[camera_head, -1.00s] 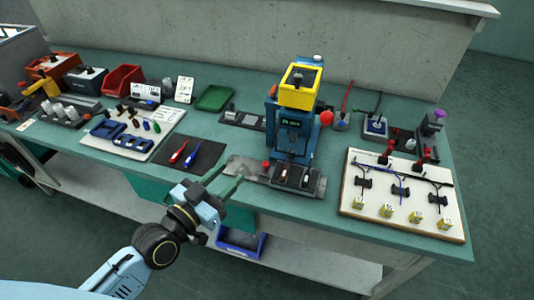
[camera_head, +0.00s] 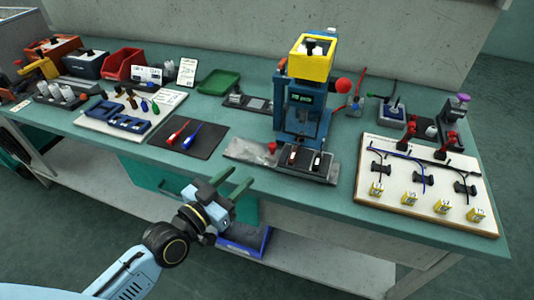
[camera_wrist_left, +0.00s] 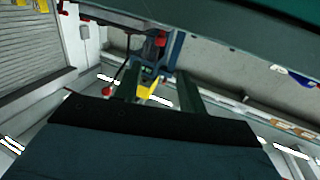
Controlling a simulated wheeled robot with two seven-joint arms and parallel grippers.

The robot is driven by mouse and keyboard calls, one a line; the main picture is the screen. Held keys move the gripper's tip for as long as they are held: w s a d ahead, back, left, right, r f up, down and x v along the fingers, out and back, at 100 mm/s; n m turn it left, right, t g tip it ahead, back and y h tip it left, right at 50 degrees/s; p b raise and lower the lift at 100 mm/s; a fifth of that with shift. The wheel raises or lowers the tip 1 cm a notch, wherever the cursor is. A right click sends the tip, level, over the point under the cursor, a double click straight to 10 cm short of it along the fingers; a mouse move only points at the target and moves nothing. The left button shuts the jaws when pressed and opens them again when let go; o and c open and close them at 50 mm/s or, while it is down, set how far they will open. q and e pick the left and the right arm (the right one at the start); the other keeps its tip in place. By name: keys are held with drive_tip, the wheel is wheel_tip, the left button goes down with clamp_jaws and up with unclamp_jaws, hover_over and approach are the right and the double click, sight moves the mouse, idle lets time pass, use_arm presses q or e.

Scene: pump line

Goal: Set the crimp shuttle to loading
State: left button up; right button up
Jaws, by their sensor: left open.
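The blue crimp press (camera_head: 302,105) with a yellow top stands on the bench. At its base lies a metal shuttle rail (camera_head: 248,151), its bare plate showing to the left. The dark shuttle block (camera_head: 304,160), with two pale-marked slots, sits under the press at the rail's right part. A small red knob (camera_head: 272,147) is at the block's left. My left gripper (camera_head: 238,178) is open and empty, in front of the bench's front edge, apart from the shuttle. Its fingers (camera_wrist_left: 157,82) also show in the left wrist view. My right gripper is not in view.
A dark mat (camera_head: 188,139) with red and blue tools lies left of the rail. A white wiring board (camera_head: 425,193) lies right. A blue bin (camera_head: 243,240) is below the bench edge. A red ball handle (camera_head: 343,85) sticks out right of the press.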

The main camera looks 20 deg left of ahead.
sight(270, 148)
use_arm(q)
drive_tip(key=b+x, duration=0.1)
drive_tip(key=x, duration=1)
drive_tip(key=shift+w+d+b, duration=0.2)
drive_tip(key=shift+w+b, duration=0.1)
drive_tip(key=shift+w, duration=0.2)
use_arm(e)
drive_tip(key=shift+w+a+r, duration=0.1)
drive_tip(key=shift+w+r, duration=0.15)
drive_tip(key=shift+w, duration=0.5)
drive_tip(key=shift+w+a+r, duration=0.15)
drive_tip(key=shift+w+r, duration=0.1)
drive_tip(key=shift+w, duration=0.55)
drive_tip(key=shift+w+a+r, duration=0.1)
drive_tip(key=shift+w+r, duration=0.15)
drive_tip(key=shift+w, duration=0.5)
use_arm(q)
clamp_jaws()
